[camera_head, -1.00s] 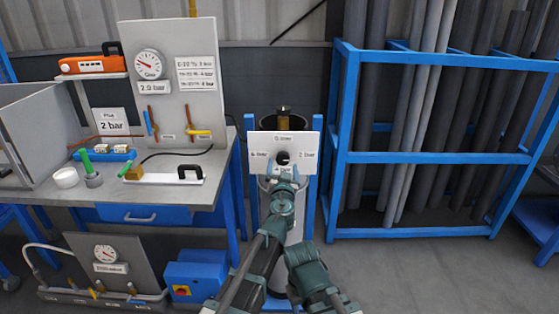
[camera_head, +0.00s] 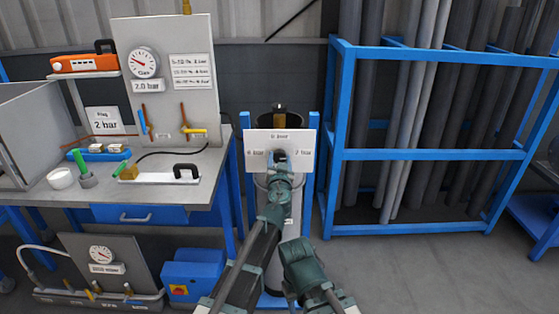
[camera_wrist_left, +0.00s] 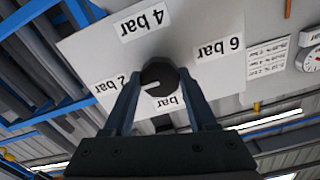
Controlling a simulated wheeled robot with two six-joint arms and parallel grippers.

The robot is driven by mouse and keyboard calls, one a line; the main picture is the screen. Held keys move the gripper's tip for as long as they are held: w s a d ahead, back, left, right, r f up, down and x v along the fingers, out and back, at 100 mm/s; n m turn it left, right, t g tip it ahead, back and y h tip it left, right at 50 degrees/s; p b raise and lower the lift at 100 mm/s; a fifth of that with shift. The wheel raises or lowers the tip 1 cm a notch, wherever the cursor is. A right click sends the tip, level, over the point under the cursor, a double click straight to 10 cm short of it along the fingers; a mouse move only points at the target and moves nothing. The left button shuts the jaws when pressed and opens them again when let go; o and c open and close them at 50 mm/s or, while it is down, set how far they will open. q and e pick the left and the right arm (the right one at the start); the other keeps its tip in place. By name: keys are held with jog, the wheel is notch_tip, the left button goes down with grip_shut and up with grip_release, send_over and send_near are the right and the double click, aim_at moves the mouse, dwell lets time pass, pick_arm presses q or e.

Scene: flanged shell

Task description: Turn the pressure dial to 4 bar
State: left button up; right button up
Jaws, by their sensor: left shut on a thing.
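The pressure dial is a round black knob (camera_wrist_left: 158,76) on a white panel (camera_head: 262,137) at the centre of the head view. Labels around it in the left wrist view read 4 bar (camera_wrist_left: 144,24), 6 bar (camera_wrist_left: 219,48) and 2 bar (camera_wrist_left: 118,85); a further label is partly covered by a finger. The knob's white mark points left in that view, towards the 2 bar label. My left gripper (camera_wrist_left: 158,84) is shut on the knob, one finger on each side. It also shows in the head view (camera_head: 280,160), hiding the knob's lower part. My right gripper does not show.
A workbench (camera_head: 205,175) with a gauge board (camera_head: 165,60) stands left of the panel. A blue rack (camera_head: 430,155) of grey pipes stands to the right. The floor (camera_head: 420,275) in front of the rack is clear.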

pick_arm(q)
jog(key=shift+m, duration=0.3)
jog(key=m, duration=1.3)
jog(key=shift+m, duration=2.2)
jog(key=o, duration=1.4)
jog(key=shift+c, duration=0.2)
